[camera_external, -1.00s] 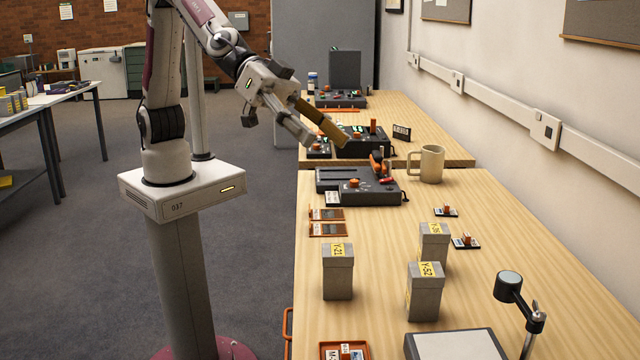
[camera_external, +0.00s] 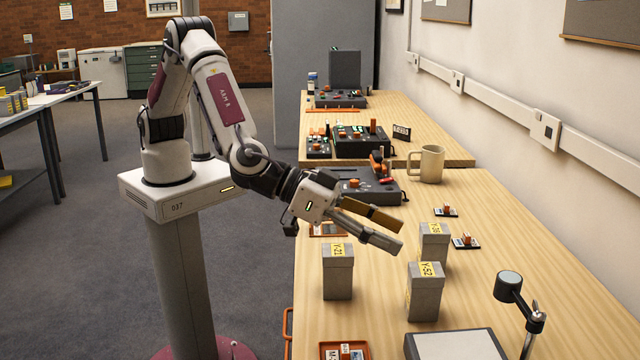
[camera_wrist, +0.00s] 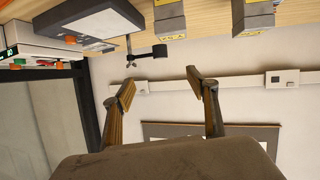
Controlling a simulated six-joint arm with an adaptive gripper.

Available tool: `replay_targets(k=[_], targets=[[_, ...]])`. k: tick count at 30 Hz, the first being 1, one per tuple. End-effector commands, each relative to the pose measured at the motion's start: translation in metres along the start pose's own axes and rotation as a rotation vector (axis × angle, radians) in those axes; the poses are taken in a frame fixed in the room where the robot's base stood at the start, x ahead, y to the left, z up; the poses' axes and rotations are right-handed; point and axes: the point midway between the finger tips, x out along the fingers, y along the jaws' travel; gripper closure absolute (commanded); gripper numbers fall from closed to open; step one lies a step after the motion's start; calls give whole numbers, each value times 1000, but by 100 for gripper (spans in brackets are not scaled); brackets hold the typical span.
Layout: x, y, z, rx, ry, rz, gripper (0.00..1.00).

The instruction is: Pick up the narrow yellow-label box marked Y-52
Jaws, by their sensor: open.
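The Y-52 box (camera_external: 424,296) is a narrow grey upright box with a yellow label on its lid, standing on the wooden bench in the external view. Two similar boxes stand near it: Y-21 (camera_external: 338,277) to its left and another yellow-label box (camera_external: 434,246) just behind it, whose label I cannot fully read. My gripper (camera_external: 402,232) is open and empty, above the bench behind and between the boxes. In the wrist view my gripper (camera_wrist: 164,82) shows its fingers apart with nothing between them. Parts of grey boxes show at the top there, their markings unreadable.
A tan mug (camera_external: 427,163) and a dark device (camera_external: 366,187) are farther back. An orange tray (camera_external: 344,351) lies at the front edge.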

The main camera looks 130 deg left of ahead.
Motion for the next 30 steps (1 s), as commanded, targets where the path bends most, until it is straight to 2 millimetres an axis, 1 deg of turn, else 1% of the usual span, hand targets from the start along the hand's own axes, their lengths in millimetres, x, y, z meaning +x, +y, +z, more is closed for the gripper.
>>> replay_targets(k=[1, 6, 9, 12, 25, 30], targets=[[7, -4, 12, 6, 0, -28, 42], [21, -18, 40, 21, 8, -116, 42], [26, -24, 51, 28, 10, -152, 42], [28, -28, 57, 32, 12, -173, 42], [30, -30, 60, 34, 13, -182, 42], [37, -31, 59, 33, 13, -182, 42]])
